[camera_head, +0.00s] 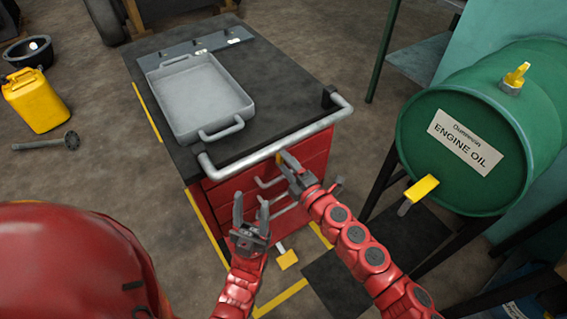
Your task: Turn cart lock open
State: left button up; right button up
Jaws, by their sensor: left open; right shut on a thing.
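The red tool cart (312,158) has a dark top and a silver push handle (265,146) along its near edge. My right gripper (285,160) is at the upper front of the cart, just below the handle. My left gripper (250,204) is open and empty in front of the drawers, to the left of and lower than the right one. A yellow pedal-like piece (287,260) is low at the cart's foot.
A grey tray (198,98) is on the cart top. A green engine oil drum (450,150) with a yellow tap (421,188) stands close on the right. A yellow jerrycan (36,100) stands on the floor at left. The floor left of the cart is mostly clear.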

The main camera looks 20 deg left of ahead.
jog(key=shift+n, duration=0.5)
jog(key=o, duration=1.4)
jog(key=shift+c, duration=0.2)
jog(key=shift+d, duration=0.1)
jog(key=v, duration=1.7)
jog(key=shift+s+b, duration=0.2)
jog(key=shift+b, duration=0.25)
